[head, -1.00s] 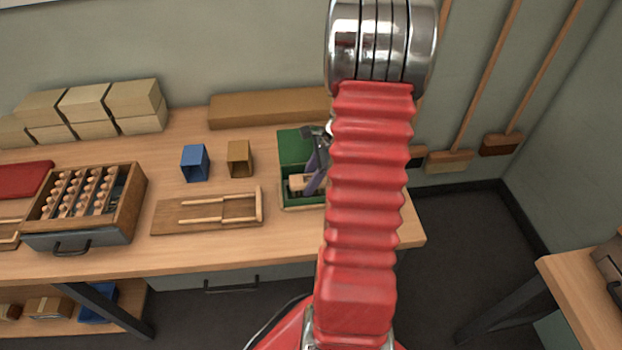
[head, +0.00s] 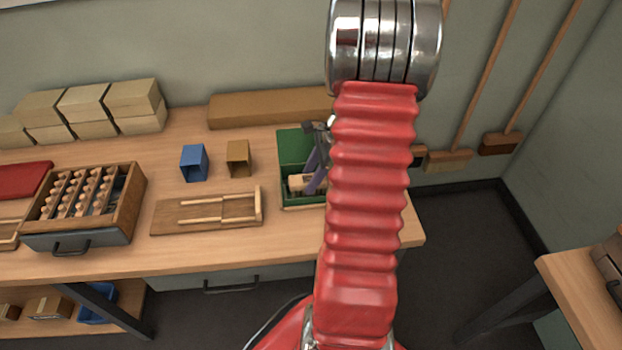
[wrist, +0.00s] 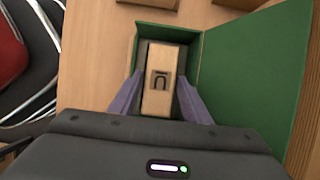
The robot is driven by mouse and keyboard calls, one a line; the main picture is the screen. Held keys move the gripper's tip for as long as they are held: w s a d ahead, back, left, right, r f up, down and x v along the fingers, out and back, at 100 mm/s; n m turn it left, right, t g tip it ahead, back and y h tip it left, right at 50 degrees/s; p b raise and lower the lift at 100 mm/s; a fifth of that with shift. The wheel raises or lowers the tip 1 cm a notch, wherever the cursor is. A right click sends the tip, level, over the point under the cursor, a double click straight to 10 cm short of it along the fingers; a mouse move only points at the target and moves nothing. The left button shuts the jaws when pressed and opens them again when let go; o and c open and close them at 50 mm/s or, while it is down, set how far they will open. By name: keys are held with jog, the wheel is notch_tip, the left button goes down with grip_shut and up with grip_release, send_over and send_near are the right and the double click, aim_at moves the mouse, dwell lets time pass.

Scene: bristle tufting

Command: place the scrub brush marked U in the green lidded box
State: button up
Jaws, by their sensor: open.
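The scrub brush marked U, a pale wooden block, lies inside the green lidded box. In the wrist view its top (wrist: 160,82) faces me, and its dark underlined U mark appears upside down. The green box (head: 302,206) stands near the right end of the bench with its lid (head: 294,146) open; the lid also fills the right of the wrist view (wrist: 255,65). My gripper (wrist: 160,80) is open, with one purple finger on each side of the brush. In the head view my gripper (head: 317,172) is over the box, partly hidden by my arm.
Left of the box stand a brown holder (head: 239,158) and a blue holder (head: 194,162). A wooden jig board (head: 205,214) lies in front of them, and a crate of pegs (head: 125,215) stands farther left. A long brown block (head: 268,108) lies behind.

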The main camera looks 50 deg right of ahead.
jog(key=v, duration=1)
jog(key=shift+r, duration=0.25)
